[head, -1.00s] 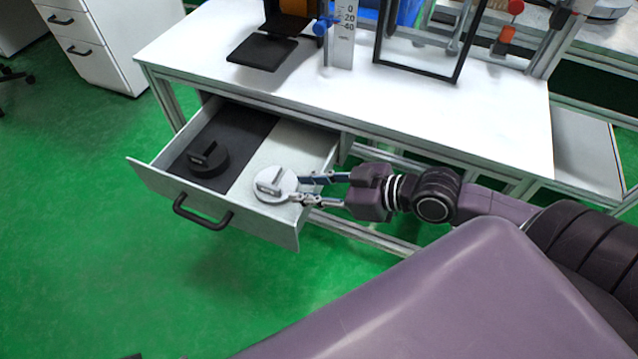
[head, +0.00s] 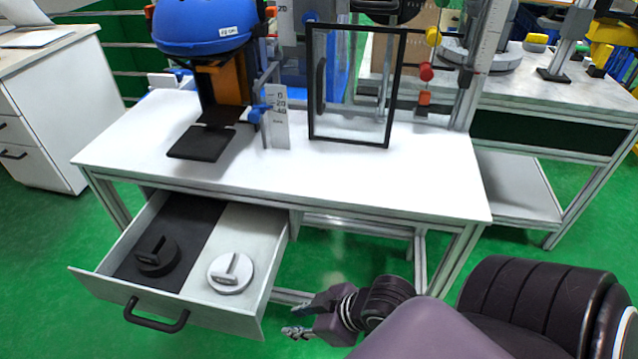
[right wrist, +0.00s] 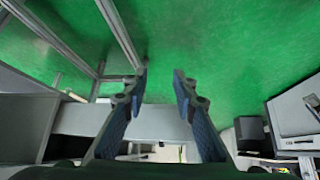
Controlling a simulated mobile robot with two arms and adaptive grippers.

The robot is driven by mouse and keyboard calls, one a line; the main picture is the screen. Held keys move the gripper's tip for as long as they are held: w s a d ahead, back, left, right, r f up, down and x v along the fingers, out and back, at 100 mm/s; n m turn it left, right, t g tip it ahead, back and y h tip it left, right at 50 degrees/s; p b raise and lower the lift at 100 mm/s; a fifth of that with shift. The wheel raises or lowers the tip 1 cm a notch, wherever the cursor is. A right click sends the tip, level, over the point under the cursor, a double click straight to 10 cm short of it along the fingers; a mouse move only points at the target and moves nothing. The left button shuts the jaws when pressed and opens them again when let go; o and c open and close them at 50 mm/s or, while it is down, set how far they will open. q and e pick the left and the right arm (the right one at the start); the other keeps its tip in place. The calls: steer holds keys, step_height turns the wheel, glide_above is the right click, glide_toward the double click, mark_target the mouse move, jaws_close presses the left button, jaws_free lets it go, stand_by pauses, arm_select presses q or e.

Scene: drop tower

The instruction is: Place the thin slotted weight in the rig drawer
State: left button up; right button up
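The rig drawer (head: 259,290) is pulled out below the white bench. A light grey slotted weight (head: 230,272) lies in its pale right-hand part. A black slotted weight (head: 157,256) lies on the dark left-hand part. From this angle I cannot tell which is thinner. My right gripper (head: 290,318) is empty, to the right of the drawer and apart from it. In the right wrist view its two fingers (right wrist: 160,75) stand apart with only green floor between the tips. My left gripper is not in view.
The white bench top (head: 400,180) carries a rig with a blue helmet (head: 205,25), a scale plate (head: 281,120) and a black-framed clear panel (head: 352,90). A white cabinet (head: 40,120) stands at the left. Green floor is free in front of the drawer.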

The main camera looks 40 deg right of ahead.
steer(key=s+f+m+g+h, duration=0.2)
steer(key=s+m+g+h, duration=0.1)
steer(key=s, duration=0.3)
steer(key=shift+s+d+f+m, duration=0.2)
steer(key=shift+s+f+m, duration=0.05)
steer(key=shift+s+m, duration=0.1)
stand_by(2.0)
